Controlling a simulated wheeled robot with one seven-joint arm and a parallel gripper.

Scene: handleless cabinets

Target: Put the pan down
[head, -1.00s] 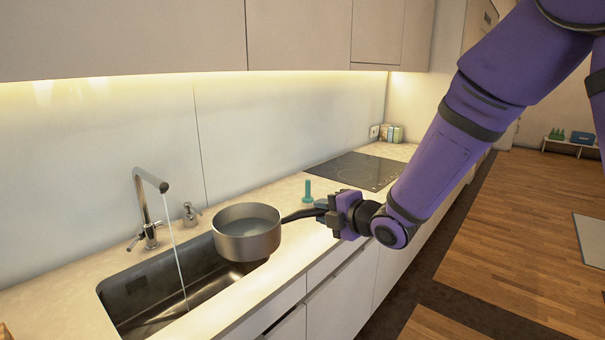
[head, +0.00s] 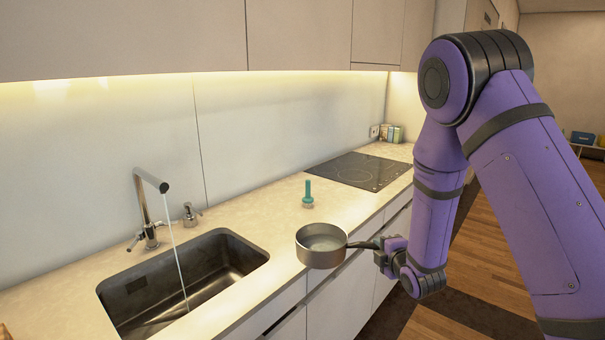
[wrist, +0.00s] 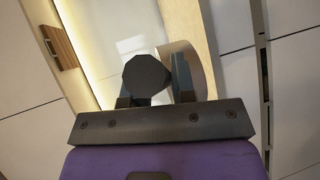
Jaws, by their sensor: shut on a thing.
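A grey metal pan (head: 321,246) with a dark handle (head: 362,245) shows in the head view, level, in front of the counter's front edge. My gripper (head: 382,250) is shut on the pan's handle at the handle's right end. In the wrist view, the dark handle end (wrist: 147,75) sits between the fingers, and part of the pan's side (wrist: 184,65) shows behind it. The pan seems to hold some liquid, though its inside is small in view.
The counter (head: 262,215) has free room between the sink (head: 190,285) and the black cooktop (head: 362,171). A green-handled brush (head: 308,192) stands there. Water runs from the tap (head: 152,185). A soap dispenser (head: 191,214) and small boxes (head: 393,133) stand at the back.

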